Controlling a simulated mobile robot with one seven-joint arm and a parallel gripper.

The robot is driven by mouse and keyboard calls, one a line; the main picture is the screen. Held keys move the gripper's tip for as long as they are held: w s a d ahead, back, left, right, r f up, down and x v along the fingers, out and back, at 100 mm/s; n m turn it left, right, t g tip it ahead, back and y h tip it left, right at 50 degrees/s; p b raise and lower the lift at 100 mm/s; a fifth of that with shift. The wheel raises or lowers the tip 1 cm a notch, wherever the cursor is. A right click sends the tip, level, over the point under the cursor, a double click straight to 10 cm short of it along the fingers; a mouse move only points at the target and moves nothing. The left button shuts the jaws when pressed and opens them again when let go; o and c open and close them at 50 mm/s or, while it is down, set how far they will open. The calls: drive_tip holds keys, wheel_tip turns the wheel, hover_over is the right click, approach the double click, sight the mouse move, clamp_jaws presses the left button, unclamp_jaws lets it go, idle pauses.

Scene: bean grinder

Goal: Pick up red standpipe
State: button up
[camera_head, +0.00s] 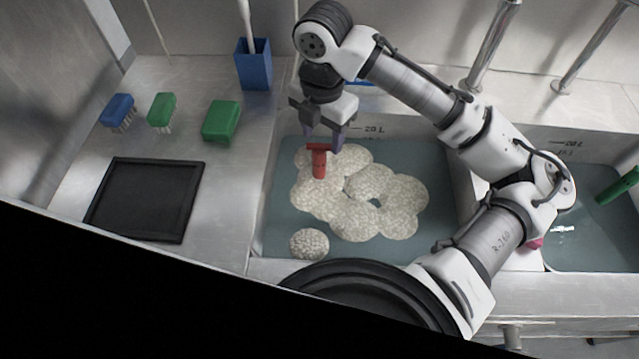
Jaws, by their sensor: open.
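The red standpipe (319,163) stands upright in the left sink basin, among pale speckled clumps. Its top is a wider red piece, like a short crossbar. My gripper (323,143) points down right over the standpipe's top, with its fingers apart around or just above that top. From this single view I cannot tell whether the fingers touch it. The lower end of the standpipe is hidden by the clumps.
Foam-like clumps (385,215) fill much of the left basin (440,245). A blue holder (253,65), green sponge (221,121), blue brush (118,110), green brush (161,110) and black tray (146,198) are on the left counter. A right basin (590,240) holds a green object (618,186).

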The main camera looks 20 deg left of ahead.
wheel_tip(320, 180, down, 7)
drive_tip(key=p, duration=0.1)
drive_tip(key=shift+a, duration=0.3)
drive_tip(key=shift+f, duration=0.1)
clamp_jaws()
